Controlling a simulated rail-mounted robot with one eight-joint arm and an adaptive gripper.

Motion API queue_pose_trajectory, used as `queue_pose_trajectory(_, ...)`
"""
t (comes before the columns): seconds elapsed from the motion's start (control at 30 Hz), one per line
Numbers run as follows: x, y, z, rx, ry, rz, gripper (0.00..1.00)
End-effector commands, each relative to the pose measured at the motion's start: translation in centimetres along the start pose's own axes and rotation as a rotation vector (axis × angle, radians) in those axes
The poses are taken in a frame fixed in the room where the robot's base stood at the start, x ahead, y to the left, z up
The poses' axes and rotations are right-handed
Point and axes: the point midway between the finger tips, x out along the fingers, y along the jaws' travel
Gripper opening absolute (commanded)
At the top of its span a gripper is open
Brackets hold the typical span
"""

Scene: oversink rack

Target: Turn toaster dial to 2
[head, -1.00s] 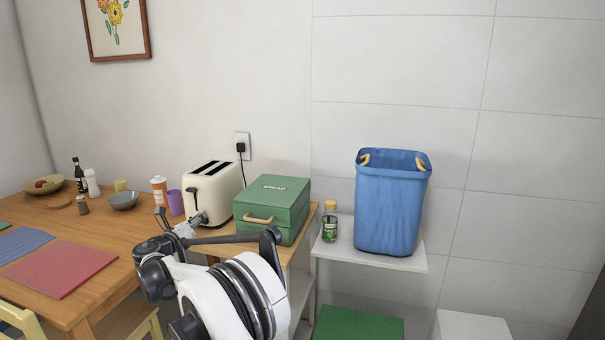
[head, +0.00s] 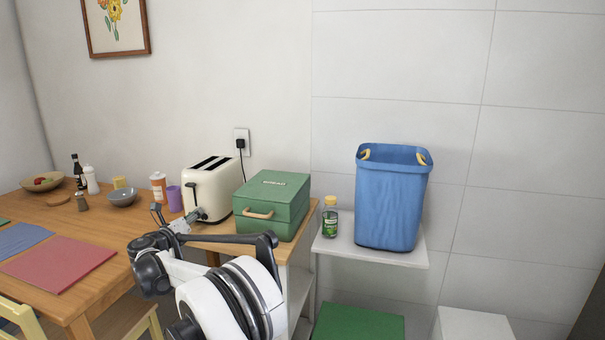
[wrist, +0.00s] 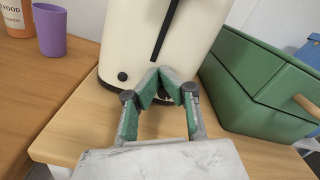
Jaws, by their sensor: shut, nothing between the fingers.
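The cream toaster (head: 208,192) stands on the wooden table, with two dark slots on top. In the wrist view the toaster's front (wrist: 135,40) shows a dark vertical slot and a small round black knob (wrist: 122,76) low on the left. My gripper (wrist: 160,78) is shut and empty. Its green-padded fingertips meet at the lower front of the toaster, just right of the black knob. A dark part lies behind the fingers and is mostly hidden. I cannot tell whether the fingertips touch it. No dial markings can be read. In the head view my gripper (head: 197,214) is at the toaster's front.
A green bread box (head: 272,204) stands close on the toaster's right. A purple cup (head: 174,199) and an orange-and-white container (head: 158,187) stand on its left. A wall outlet with a plug (head: 241,142) is behind. Wooden table surface (wrist: 75,125) lies clear in front.

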Motion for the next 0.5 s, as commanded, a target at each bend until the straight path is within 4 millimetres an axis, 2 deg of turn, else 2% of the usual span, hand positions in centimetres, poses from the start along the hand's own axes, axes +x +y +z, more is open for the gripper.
queue_pose_trajectory(0.5,-0.01,0.73,-0.26,0.0,0.0,0.0,0.0)
